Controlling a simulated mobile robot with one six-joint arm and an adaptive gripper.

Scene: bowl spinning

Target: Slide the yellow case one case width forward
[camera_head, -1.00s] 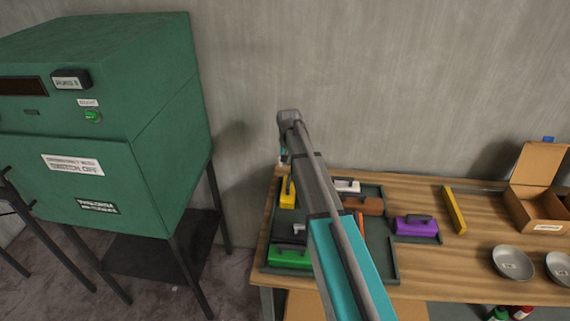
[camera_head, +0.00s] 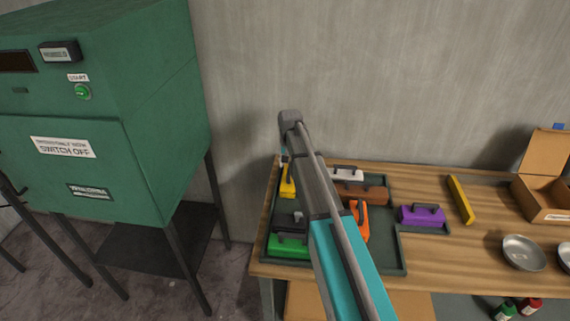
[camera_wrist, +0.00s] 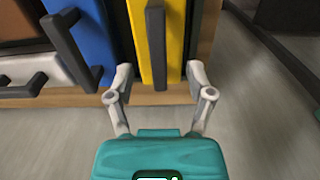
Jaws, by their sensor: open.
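The yellow case (camera_head: 287,187), with a dark handle, is at the back left of the dark green tray (camera_head: 393,262) on the wooden table. In the wrist view the yellow case (camera_wrist: 174,22) reaches down between the open fingers of my gripper (camera_wrist: 160,72). One fingertip is on each side of its near end; I cannot tell whether they touch it. In the head view my arm crosses in front of the tray and hides part of it, and the fingers are mostly hidden.
A blue case (camera_wrist: 84,40) is close left of the yellow one. White (camera_head: 346,174), brown (camera_head: 372,194), orange (camera_head: 361,228) and green (camera_head: 288,248) cases share the tray. A purple case (camera_head: 420,215) is right. A green cabinet (camera_head: 100,120) stands left; the wall is behind.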

